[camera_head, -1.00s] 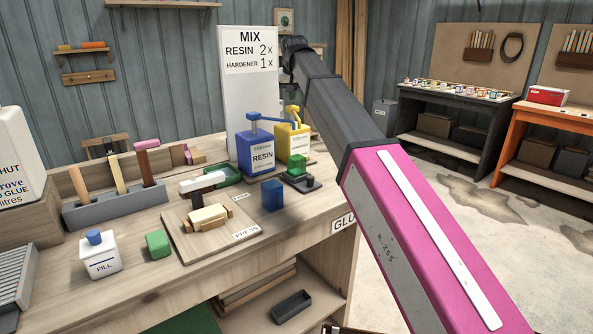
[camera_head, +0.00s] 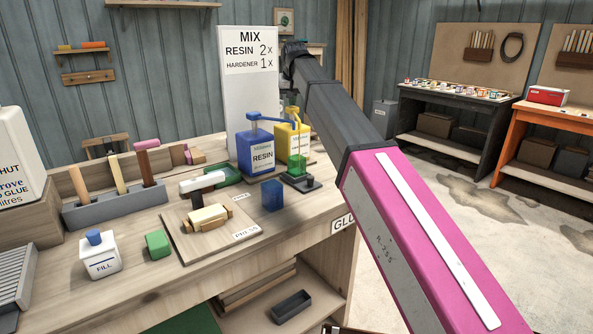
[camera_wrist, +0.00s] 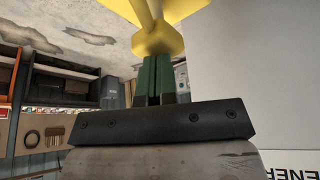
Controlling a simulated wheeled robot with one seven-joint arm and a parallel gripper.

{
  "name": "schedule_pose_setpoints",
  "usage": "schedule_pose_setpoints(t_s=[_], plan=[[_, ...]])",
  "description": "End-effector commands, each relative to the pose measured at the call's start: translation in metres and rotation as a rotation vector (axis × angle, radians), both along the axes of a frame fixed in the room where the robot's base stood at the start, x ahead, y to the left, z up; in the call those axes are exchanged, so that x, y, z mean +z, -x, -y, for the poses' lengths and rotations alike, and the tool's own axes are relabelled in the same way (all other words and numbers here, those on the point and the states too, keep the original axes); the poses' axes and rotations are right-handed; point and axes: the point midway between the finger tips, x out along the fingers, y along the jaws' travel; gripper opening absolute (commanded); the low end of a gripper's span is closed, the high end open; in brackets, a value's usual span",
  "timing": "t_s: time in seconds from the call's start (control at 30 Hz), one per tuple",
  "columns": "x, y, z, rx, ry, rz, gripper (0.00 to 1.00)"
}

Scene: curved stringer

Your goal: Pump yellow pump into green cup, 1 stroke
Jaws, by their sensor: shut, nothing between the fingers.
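The yellow pump (camera_head: 302,140) stands on the bench beside the blue resin pump, its head and spout at the top. In the wrist view its yellow head (camera_wrist: 158,40) is close up at my fingertips; contact looks likely but I cannot be sure. My gripper (camera_wrist: 154,62) has its dark green fingers together, with nothing between them. In the head view my gripper is hidden at the far end of my arm.
The blue resin pump (camera_head: 256,155) is just left of the yellow one. A white mixing sign (camera_head: 240,105) stands behind them. A blue cup (camera_head: 272,196) and a wooden press board (camera_head: 185,238) are nearer. Open floor lies to the right.

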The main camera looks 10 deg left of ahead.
Motion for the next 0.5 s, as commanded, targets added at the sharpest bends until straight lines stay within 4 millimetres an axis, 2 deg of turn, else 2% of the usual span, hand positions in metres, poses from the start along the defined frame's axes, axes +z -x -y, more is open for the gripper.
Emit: schedule_pose_setpoints(t_s=[0.5], plan=[[-0.017,0.000,0.000,0.000,0.000,-0.001,0.00]])
